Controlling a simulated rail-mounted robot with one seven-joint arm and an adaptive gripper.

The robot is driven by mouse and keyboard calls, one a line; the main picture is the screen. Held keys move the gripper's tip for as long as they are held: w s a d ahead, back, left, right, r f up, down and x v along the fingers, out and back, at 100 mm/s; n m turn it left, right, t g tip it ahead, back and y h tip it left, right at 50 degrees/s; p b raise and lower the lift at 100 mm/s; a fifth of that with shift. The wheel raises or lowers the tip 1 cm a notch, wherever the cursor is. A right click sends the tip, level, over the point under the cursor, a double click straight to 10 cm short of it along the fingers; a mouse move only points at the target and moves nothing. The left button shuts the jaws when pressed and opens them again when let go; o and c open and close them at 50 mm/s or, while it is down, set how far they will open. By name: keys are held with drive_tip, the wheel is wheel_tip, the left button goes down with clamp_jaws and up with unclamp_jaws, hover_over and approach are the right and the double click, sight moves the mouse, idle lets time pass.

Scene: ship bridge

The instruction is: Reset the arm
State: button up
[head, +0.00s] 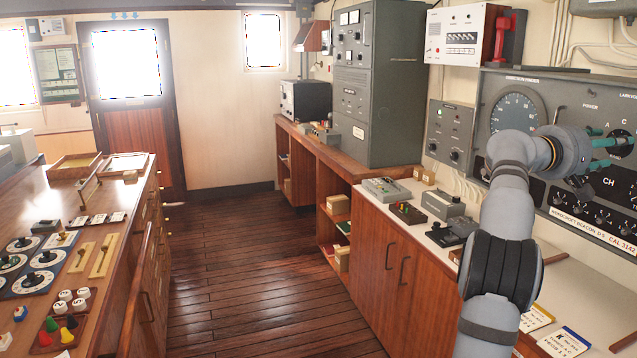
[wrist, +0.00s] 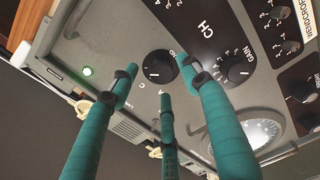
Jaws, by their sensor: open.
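My gripper (head: 607,150) is at the right edge of the head view, raised in front of the grey direction finder panel (head: 546,90). Its teal fingers show end on in the wrist view (wrist: 157,75); they are spread apart with nothing held between them. Past the fingertips, in the wrist view, is a black rotary knob (wrist: 160,67) with letters around it. A second knob, marked GAIN (wrist: 237,70), sits to its right, close to the right finger. I cannot tell whether any finger touches the panel. My arm hides part of the panel in the head view.
A lit green lamp (wrist: 88,71) and a round dial (wrist: 262,133) are on the panel. Below it is a white counter (head: 590,300) with cards and small devices. A wooden console (head: 110,210) stands left. The plank floor (head: 250,270) between is clear.

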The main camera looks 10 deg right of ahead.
drive_tip(key=a, duration=0.9)
drive_tip(key=d+n+p, duration=0.8)
drive_tip(key=n+p, duration=0.6)
drive_tip(key=n, duration=0.4)
drive_tip(key=shift+w+d+r+p, duration=0.15)
drive_tip(key=shift+d+r+p, duration=0.1)
drive_tip(key=shift+p, duration=0.15)
